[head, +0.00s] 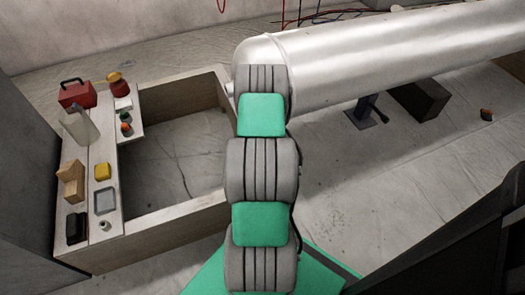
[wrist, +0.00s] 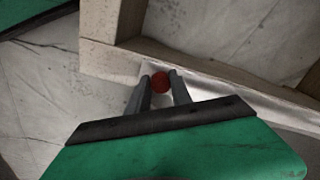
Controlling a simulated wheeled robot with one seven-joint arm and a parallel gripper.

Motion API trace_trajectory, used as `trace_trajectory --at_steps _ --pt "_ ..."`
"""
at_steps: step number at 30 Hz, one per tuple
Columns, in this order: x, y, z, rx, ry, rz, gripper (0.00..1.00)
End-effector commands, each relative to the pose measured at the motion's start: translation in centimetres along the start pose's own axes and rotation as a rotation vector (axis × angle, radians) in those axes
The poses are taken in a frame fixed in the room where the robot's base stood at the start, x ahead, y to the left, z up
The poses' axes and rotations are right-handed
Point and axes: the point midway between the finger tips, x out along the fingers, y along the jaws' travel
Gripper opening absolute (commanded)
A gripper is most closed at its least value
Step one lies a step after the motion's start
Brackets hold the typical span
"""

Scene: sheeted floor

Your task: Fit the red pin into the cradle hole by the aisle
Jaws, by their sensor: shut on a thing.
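In the wrist view, my gripper (wrist: 161,77) is shut on the red pin (wrist: 161,83). Only the pin's rounded red end shows between the two grey fingertips; the rest of it is hidden. Pale wooden beams and a bright strip lie just beyond the fingers; I cannot tell whether the pin touches them. In the head view my gripper and the pin are hidden behind my own arm. I cannot make out the cradle hole in either view. A blue-grey stand (head: 366,113) shows below the large silver cylinder (head: 390,62).
A dark box (head: 420,98) sits under the cylinder. Floor at right is mostly clear.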

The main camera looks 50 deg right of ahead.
Motion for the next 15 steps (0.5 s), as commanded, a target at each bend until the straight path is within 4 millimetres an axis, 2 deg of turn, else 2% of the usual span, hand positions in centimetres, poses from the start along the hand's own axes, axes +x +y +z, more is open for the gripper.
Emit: trace_trajectory --at_steps 3,4,13,15 --pt "-0.05 -0.01 -0.01 0.0 0.0 0.0 0.0" --pt "-0.05 0.0 -0.01 0.0 0.0 0.0 0.27" --pt "-0.05 0.0 0.0 0.0 0.0 0.0 0.51" --pt "-0.05 0.01 -0.01 0.0 0.0 0.0 0.51"
